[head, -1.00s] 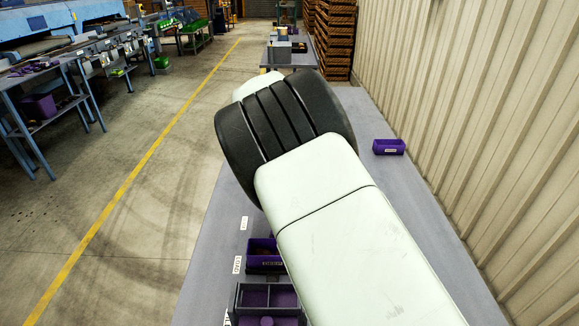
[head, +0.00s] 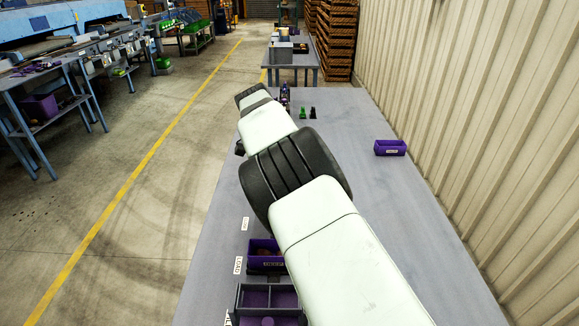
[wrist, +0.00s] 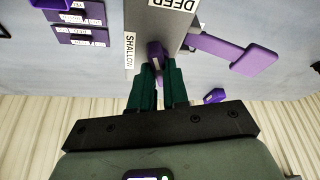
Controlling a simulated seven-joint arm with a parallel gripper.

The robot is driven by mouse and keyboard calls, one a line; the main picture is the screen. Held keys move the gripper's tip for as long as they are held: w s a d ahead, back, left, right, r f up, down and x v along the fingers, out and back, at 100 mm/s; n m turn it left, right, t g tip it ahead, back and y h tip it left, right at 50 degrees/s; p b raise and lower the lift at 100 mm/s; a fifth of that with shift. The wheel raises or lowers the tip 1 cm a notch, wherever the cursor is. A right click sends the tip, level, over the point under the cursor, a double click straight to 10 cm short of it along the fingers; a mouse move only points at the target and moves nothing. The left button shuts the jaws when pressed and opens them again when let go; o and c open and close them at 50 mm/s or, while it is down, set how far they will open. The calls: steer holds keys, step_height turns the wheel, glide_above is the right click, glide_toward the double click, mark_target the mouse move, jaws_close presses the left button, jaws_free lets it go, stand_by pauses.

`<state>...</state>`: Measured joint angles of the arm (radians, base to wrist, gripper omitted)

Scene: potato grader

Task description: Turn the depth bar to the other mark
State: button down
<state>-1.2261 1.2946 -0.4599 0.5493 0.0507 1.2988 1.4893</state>
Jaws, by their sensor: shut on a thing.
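In the wrist view, my gripper (wrist: 156,88) has its green fingers closed on a small purple piece (wrist: 154,54) at the face of a grey block (wrist: 150,20). This piece appears to be the depth bar's grip, but the fingers hide part of it. A white SHALLOW label (wrist: 130,51) is beside it on the left, and a DEEP label (wrist: 173,4) is at the top edge. A purple arm with a flat paddle (wrist: 252,58) sticks out to the right of the block. I cannot tell whether it joins the held piece. My fingers are hidden in the head view.
A purple bin (head: 390,147) stands on the grey table's right side. Small green (head: 302,113) and purple (head: 313,113) items stand at its far end. Trays (head: 268,298) are at the near left. The corrugated wall (head: 480,120) runs along the right. The table's middle right is clear.

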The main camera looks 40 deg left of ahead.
stand_by(0.3)
steer(key=c, duration=1.1)
jaws_free()
steer(key=v, duration=1)
steer(key=shift+s+r, duration=0.15)
steer(key=shift+r, duration=0.25)
